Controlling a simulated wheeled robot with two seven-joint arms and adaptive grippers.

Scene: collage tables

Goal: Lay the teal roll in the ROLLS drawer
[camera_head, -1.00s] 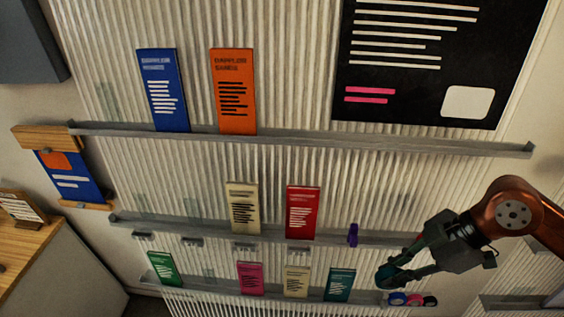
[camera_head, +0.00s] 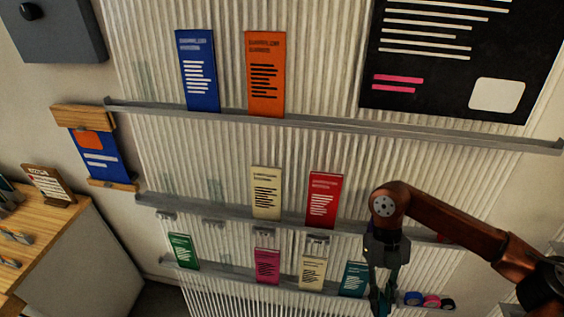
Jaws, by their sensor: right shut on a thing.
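My right gripper (camera_head: 380,298) hangs pointing down in front of the lowest wall ledge, near its right end. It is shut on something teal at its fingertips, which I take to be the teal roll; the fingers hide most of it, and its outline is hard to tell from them. No drawer marked ROLLS can be made out. My left gripper is out of view.
A wood-topped cabinet (camera_head: 85,240) with small fittings stands at the left.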

